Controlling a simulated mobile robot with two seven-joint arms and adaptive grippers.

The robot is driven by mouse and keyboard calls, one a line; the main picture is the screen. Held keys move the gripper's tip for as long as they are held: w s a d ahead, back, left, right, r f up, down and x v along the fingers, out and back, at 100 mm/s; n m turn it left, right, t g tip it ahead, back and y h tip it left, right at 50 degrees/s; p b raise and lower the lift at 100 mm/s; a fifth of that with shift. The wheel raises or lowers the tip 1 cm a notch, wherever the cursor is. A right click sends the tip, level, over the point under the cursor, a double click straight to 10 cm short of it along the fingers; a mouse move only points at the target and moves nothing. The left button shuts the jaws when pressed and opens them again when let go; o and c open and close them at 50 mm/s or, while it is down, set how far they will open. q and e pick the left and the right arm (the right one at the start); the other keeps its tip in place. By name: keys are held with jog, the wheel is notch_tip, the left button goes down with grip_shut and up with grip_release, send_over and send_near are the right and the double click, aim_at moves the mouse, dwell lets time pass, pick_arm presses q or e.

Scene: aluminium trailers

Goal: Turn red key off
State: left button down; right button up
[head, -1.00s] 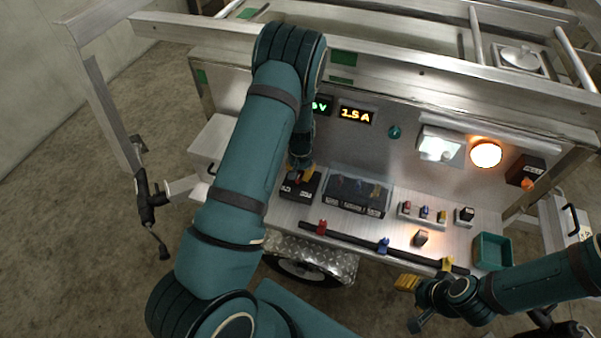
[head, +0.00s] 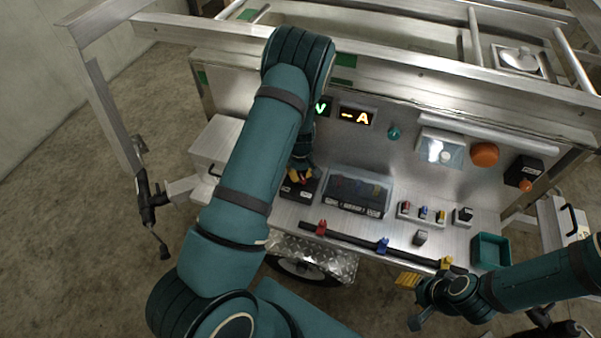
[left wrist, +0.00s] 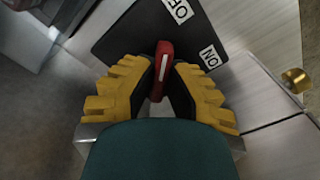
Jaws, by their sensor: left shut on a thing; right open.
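The red key (left wrist: 161,72) stands on a black switch plate with white OFF and ON labels in the left wrist view. The black switch plate (head: 301,191) sits on the left part of the metal worktop. My left gripper (left wrist: 160,80) has its yellow-backed fingers shut on the red key; in the head view it is over the plate (head: 300,176). The key's handle points between the labels, nearer OFF than ON as far as I can tell. My right gripper (head: 415,308) is open and empty in front of the worktop's right front edge.
The display (head: 355,117) reads "- A", and the round orange lamp (head: 485,154) is dark. A clear-covered black box (head: 357,194), small coloured switches (head: 423,213), a green bin (head: 491,251) and a dark front bar (head: 350,238) lie to the right.

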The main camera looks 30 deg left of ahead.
aim_at(300, 174)
pick_arm(q)
jog(key=shift+s+f+n, duration=0.1)
jog(key=shift+n, duration=0.4)
jog(key=c, duration=1)
grip_release()
notch_tip(300, 174, up, 12)
jog(key=shift+r, duration=0.1)
